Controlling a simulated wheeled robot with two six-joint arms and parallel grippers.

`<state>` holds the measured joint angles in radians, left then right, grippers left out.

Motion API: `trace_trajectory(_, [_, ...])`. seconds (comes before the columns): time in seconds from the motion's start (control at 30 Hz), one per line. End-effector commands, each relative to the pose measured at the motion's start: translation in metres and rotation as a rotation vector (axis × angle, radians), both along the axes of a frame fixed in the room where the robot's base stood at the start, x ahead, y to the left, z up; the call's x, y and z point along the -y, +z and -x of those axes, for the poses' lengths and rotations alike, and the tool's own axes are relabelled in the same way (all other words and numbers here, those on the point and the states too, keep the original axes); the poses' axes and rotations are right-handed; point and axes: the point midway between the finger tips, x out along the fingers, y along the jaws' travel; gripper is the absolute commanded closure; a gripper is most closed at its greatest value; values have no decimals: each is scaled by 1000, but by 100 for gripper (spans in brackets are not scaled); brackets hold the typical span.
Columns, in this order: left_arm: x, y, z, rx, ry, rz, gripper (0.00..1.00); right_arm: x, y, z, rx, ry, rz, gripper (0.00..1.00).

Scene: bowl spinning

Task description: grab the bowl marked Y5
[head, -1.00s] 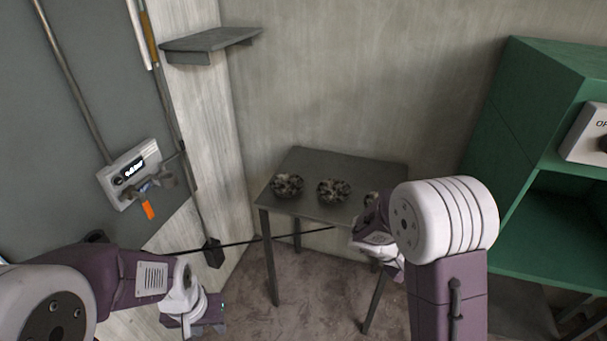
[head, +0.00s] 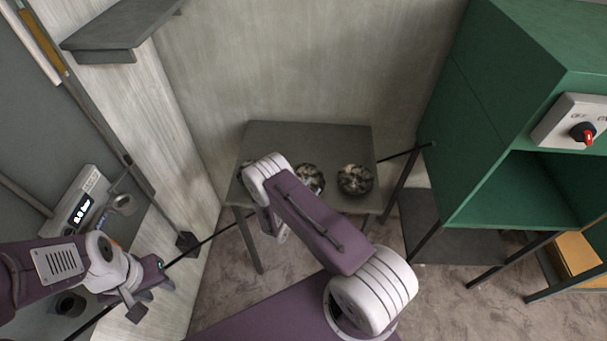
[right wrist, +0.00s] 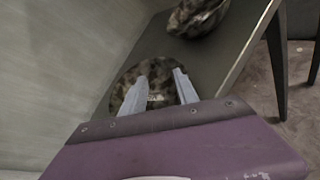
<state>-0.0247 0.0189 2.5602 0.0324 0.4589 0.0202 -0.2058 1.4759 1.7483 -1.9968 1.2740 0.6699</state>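Three dark, mottled bowls stand on a grey table (head: 310,135). The left bowl (head: 243,168) is mostly hidden behind my right arm, the middle bowl (head: 312,180) is partly hidden, and the right bowl (head: 355,179) is in clear view. In the right wrist view my right gripper (right wrist: 160,76) is open, its two fingers reaching over one bowl (right wrist: 130,75) that bears a small pale label, too blurred to read. Another bowl (right wrist: 200,15) lies beyond it. My left gripper (head: 150,296) appears open and empty, away from the table.
A grey shelf (head: 115,35) is on the wall at the upper left. A device with a lit display (head: 82,210) is at the left. The walls close in behind the table.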

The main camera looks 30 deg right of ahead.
Motion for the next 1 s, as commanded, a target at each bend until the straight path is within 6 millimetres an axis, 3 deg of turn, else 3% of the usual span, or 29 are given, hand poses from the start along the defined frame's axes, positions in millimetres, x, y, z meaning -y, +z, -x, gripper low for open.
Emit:
trace_trajectory(0.2, [0,5,0,0,0,0,64,10,-3,-6,-2,-1,-1,63])
trace_trajectory(0.37, [0,19,0,0,0,0,64,33,-8,-22,-1,-4,-1,63])
trace_trajectory(0.5, [0,18,0,0,0,0,64,46,-17,-31,-4,-2,-2,63])
trace_trajectory(0.73, [0,17,0,0,0,0,64,46,-21,-32,-10,1,-5,63])
trace_trajectory(0.87, [0,17,0,0,0,0,64,46,-21,-31,-11,1,-5,100])
trace_trajectory(1.0, [0,17,0,0,0,0,64,46,-20,-32,-7,1,-4,100])
